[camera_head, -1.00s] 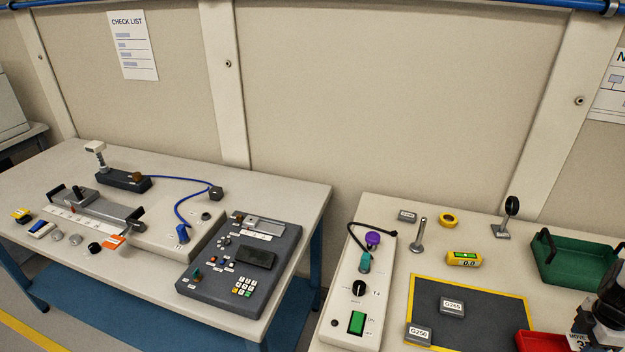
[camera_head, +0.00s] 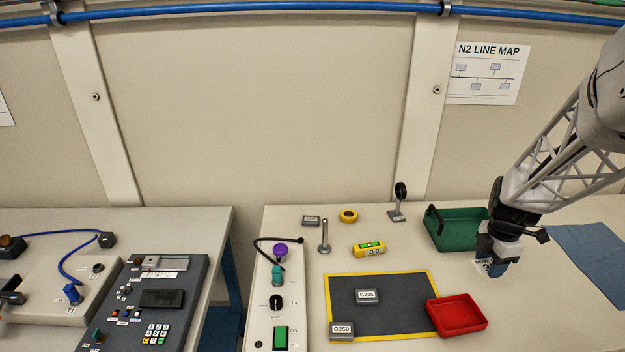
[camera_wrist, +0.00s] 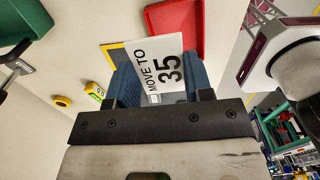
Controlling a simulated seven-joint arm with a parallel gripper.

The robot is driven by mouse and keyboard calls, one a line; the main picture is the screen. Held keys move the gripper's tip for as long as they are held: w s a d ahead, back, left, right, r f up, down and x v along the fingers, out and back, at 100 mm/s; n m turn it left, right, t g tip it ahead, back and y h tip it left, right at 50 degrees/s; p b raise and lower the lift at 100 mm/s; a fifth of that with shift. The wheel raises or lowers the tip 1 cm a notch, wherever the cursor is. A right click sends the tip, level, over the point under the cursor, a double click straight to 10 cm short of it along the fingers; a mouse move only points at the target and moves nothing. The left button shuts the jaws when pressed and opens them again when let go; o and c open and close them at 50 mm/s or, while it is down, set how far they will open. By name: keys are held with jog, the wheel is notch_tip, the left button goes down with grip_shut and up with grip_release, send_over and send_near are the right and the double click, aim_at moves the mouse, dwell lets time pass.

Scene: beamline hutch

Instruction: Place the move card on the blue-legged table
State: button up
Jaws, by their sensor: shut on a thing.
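The move card (camera_wrist: 160,66) is a white card printed "MOVE TO 35". My gripper (camera_wrist: 163,88) is shut on it, with the blue-grey fingers on either side in the wrist view. In the head view my gripper (camera_head: 494,258) is over the right-hand table, behind and right of the red tray; the card (camera_head: 482,267) shows small and partly hidden at its fingertips. I cannot tell how high it is above the top. The blue-legged table (camera_head: 217,225) is at the left, with a blue leg at its right end. A dark control panel and a beige unit stand on it.
The right-hand table (camera_head: 300,240) holds a black mat with a yellow border (camera_head: 385,318), a red tray (camera_head: 456,315), a green bin (camera_head: 452,229), a switch box (camera_head: 262,315) and a blue cloth (camera_head: 590,255). A gap separates the tables.

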jog(key=w+a+r, duration=0.1)
jog(key=w+a, duration=0.8)
jog(key=a, duration=0.4)
jog(key=w+a, duration=1)
jog(key=a, duration=0.3)
jog(key=w+a, duration=0.3)
jog(key=a, duration=2.9)
jog(key=s+a, duration=0.4)
jog(key=a, duration=1.2)
send_over(37, 348)
jog(key=f, duration=0.1)
jog(key=shift+m, duration=0.4)
jog(key=shift+s+f, duration=0.1)
jog(key=shift+f, duration=2.4)
jog(key=shift+f, duration=0.15)
jog(key=shift+f, duration=3)
